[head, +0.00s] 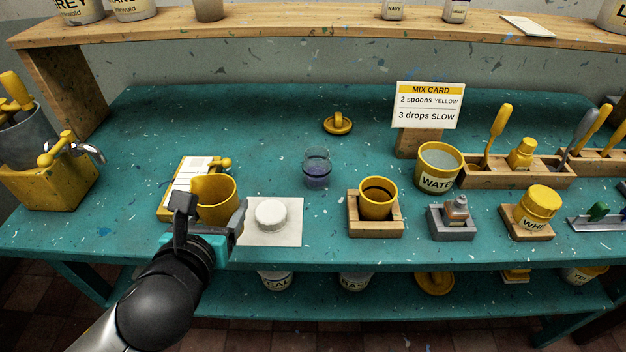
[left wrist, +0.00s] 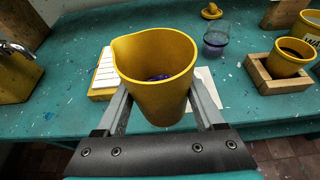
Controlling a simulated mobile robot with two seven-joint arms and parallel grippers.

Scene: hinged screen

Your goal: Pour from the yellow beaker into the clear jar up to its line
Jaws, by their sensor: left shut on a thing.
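The yellow beaker (head: 217,199) is upright in my left gripper (head: 211,212), whose fingers are shut on either side of it. In the left wrist view the beaker (left wrist: 155,95) shows its spout at the upper left and some dark purple contents low inside. The clear jar (head: 317,170) stands on the teal bench to the right of the beaker and apart from it; it also shows in the left wrist view (left wrist: 216,38). Purple liquid fills its lower part. I cannot make out its line clearly. My right gripper is not in view.
A white round lid (head: 271,214) lies on a white sheet (head: 290,236) between beaker and jar. A yellow cup (head: 378,192) sits in a wooden holder to the jar's right. A yellow knobbed lid (head: 338,125) lies behind the jar.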

